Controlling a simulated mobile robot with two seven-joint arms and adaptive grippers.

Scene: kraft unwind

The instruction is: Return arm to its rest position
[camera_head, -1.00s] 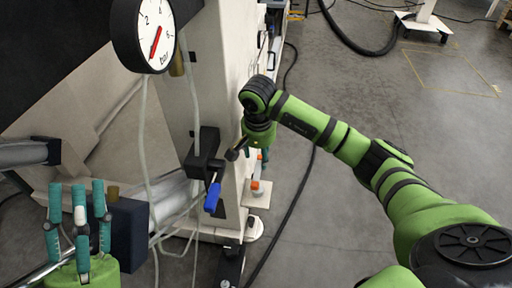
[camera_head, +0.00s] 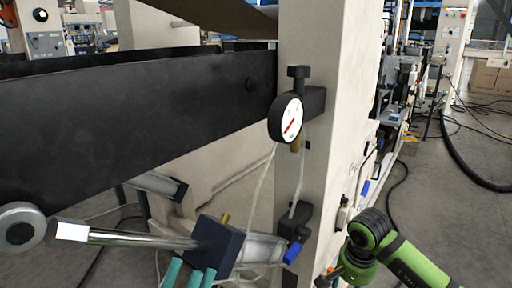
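My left gripper (camera_head: 190,277) shows at the bottom edge, only as teal fingertips pointing up. They stand apart with nothing visible between them, just below a dark blue block (camera_head: 215,245) on a metal rod. My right arm (camera_head: 412,265) is green with black bands and comes in from the lower right. It bends at a black joint, and its wrist points down. My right gripper (camera_head: 328,279) is partly cut off at the bottom edge, right of a blue valve handle (camera_head: 292,253); its fingers are too unclear to judge.
A round pressure gauge (camera_head: 287,119) with a red needle is mounted on a pale machine column (camera_head: 328,60). A black beam (camera_head: 130,105) spans the left. Thin tubes hang below the gauge. Grey floor (camera_head: 440,210) lies open at right, with a black hose (camera_head: 455,150) beyond.

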